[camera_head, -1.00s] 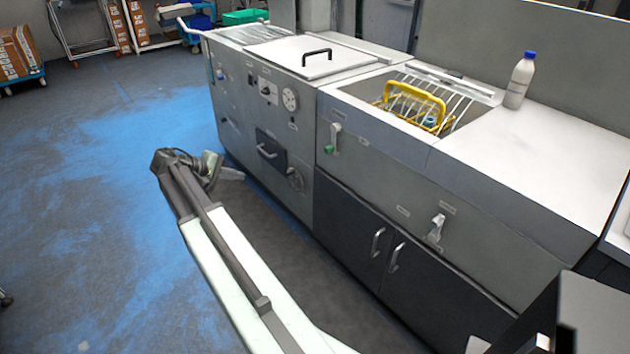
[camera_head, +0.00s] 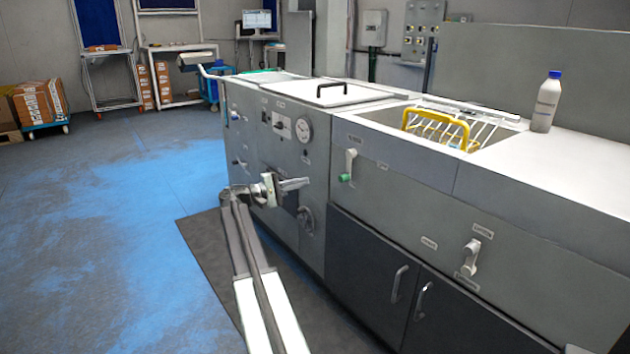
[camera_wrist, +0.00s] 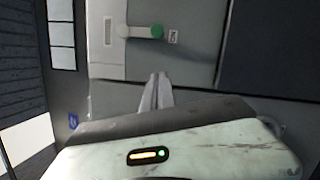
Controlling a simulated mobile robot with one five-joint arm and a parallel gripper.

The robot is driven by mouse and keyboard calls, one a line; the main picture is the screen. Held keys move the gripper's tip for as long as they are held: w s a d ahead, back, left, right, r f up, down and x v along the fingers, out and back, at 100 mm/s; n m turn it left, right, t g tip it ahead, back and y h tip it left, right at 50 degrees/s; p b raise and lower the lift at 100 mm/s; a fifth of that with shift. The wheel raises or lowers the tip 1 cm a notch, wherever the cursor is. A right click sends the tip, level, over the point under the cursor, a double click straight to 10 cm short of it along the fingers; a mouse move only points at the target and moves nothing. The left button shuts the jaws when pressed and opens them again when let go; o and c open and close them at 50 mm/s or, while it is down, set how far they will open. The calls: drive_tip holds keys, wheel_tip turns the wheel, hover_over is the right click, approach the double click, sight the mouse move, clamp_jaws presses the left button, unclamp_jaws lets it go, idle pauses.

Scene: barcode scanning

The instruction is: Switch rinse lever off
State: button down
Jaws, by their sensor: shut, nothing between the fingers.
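A white lever with a green knob (camera_head: 348,166) is on the grey front panel of the machine, its knob at the lower end. It shows sideways at the top of the wrist view (camera_wrist: 142,32), with a small label beside the knob. A second, all-white lever (camera_head: 471,257) is further right, between small labels. My gripper (camera_head: 294,184) is shut and empty, in front of the panel and left of the green-knobbed lever. Its fingers (camera_wrist: 158,90) point toward the panel, apart from the lever.
The machine has a dial (camera_head: 304,130), dark cupboard doors (camera_head: 375,260) with handles and an open basin with a yellow-handled rack (camera_head: 436,125). A white bottle (camera_head: 546,102) stands on the top right. The blue-stained floor (camera_head: 110,240) to the left is clear.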

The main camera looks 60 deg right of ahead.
drive_tip(key=s+d+r+p, duration=0.1)
drive_tip(key=s+d+r, duration=0.1)
drive_tip(key=s+d, duration=0.4)
drive_tip(key=shift+s+d+p, duration=0.2)
drive_tip(key=shift+s+p, duration=0.2)
drive_tip(key=shift+s, duration=0.8)
drive_tip(key=shift+s, duration=0.1)
